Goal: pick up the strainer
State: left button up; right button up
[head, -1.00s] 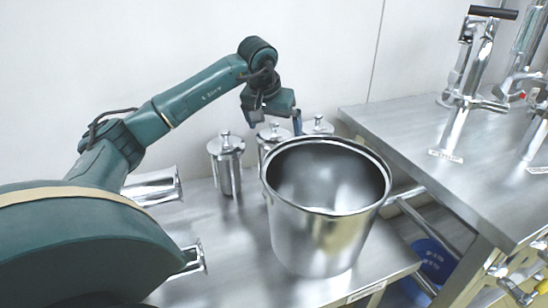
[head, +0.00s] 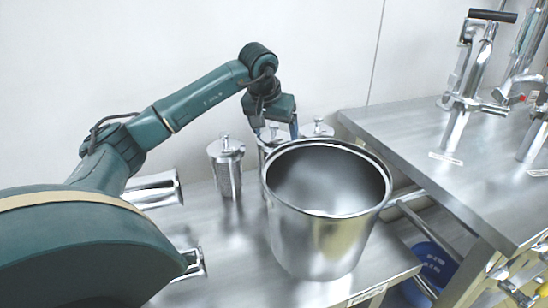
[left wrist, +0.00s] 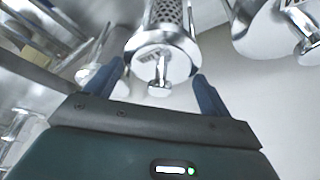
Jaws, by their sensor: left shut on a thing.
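Three lidded metal strainers with knobs stand in a row at the back of the steel table. The middle strainer (head: 267,144) is partly hidden behind the pot. My left gripper (head: 275,129) is over it, with a finger on each side of its lid and knob. In the left wrist view the perforated strainer (left wrist: 163,45) is between the blue fingertips (left wrist: 158,84), and the gripper is shut on it. The left strainer (head: 227,170) stands free, and the right strainer (head: 318,129) shows only its top behind the pot. My right gripper is not in view.
A large open steel pot (head: 322,235) stands close in front of the strainers. A metal cylinder (head: 153,190) lies to the left near my arm. A higher steel table (head: 450,165) with metal devices stands at the right. The wall is close behind.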

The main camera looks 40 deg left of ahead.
pick_arm(q)
jog(key=c, duration=0.4)
jog(key=shift+r, duration=0.1)
jog(key=shift+c, duration=0.6)
